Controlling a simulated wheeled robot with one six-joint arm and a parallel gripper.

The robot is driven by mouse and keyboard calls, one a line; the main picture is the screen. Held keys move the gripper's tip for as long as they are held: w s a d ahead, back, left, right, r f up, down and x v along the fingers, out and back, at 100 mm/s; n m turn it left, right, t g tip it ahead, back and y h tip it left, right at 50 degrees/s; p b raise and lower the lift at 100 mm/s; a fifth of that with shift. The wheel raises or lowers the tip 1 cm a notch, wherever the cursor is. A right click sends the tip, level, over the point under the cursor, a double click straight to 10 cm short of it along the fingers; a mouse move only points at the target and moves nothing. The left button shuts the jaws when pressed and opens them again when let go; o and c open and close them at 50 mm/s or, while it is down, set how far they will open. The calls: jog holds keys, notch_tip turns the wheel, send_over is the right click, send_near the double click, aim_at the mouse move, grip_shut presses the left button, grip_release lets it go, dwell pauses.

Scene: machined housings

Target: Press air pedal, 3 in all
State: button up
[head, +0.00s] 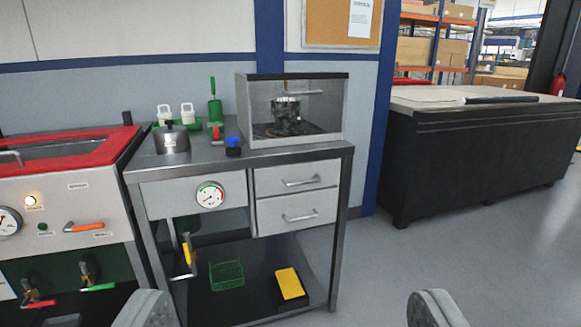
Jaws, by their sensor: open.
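A yellow pedal on a black base, which looks like the air pedal (290,284), lies on the dark lower shelf of a steel workbench (240,157). It sits near the shelf's front right. My gripper (291,308) is open, with its two grey fingertips far apart at the bottom edge of the view. The pedal appears between the fingertips in the picture, farther off, and nothing is held. I cannot tell whether the pedal is pressed down.
A green wire basket (227,275) is left of the pedal. Two drawers (298,178) and a pressure gauge (210,195) are above the shelf. A red-topped machine (60,150) stands left, a black cabinet (470,150) right. Grey floor (400,260) is clear between bench and cabinet.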

grip_shut()
dwell(1.4)
